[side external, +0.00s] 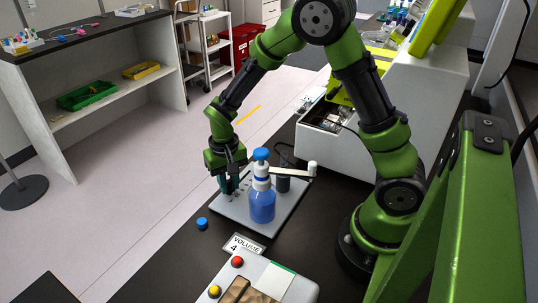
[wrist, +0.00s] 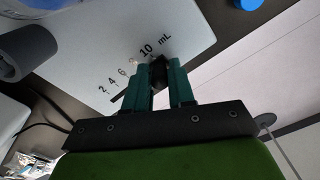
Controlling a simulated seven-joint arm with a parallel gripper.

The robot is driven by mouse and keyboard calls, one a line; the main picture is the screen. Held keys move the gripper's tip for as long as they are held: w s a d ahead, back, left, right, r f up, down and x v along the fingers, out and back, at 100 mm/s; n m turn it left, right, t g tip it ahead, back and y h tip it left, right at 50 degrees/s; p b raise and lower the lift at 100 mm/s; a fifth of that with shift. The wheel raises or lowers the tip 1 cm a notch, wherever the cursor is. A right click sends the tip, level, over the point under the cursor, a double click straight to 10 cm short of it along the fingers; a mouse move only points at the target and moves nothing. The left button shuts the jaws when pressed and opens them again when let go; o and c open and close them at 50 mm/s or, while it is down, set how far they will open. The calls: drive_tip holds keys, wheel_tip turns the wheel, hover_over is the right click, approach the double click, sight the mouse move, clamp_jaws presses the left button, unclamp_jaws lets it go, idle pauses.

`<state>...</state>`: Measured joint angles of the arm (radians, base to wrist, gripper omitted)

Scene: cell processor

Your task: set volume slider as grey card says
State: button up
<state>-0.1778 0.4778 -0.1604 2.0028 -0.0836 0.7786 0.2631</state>
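The grey card (side external: 243,245) reads "VOLUME 4" and stands on the dark bench in front of the device. The pale device plate (side external: 285,217) carries a printed volume scale (wrist: 133,68) showing 2, 4, 6 and 10 mL; the 8 is not readable. The black slider knob (wrist: 158,72) is beside the 10 mark. My gripper (wrist: 159,80) has its two teal fingers on either side of the knob and appears shut on it. In the side external view my gripper (side external: 228,183) is low at the plate's left edge, and the knob is hidden there.
A blue bottle (side external: 262,205) with a white pump stands on the plate, right of my gripper. A dark cylinder (side external: 283,184) is behind it. A blue cap (side external: 202,223) lies on the bench. A box with red and yellow buttons (side external: 285,287) is in front.

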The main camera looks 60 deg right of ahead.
sight(243, 178)
clamp_jaws()
drive_tip(key=shift+d, duration=3.2)
drive_tip(key=shift+o, duration=2.3)
unclamp_jaws()
drive_tip(key=shift+r, duration=3)
